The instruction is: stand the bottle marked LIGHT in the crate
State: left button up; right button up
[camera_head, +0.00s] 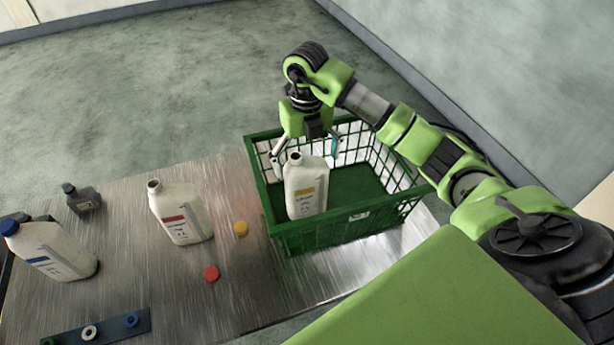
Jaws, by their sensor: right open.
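A white bottle with a yellow label (306,187) stands upright inside the green crate (322,238), near its left side. Its neck is open, with no cap on it. The print on its label is too small to read for certain. My right gripper (306,150) is open, with its fingers spread around and just behind the top of this bottle. I cannot tell whether they touch it. My left gripper is not in view.
On the metal table (150,275) are an uncapped red-label bottle (183,212), a blue-capped bottle (55,250), a small dark container (82,199), a yellow cap (241,228), a red cap (212,273) and a dark strip with rings (97,331). The crate's right side is empty.

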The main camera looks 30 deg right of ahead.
notch_tip(320, 180, up, 7)
jog(key=shift+f, duration=0.2)
jog(key=shift+s+f, duration=0.1)
dwell(0.5)
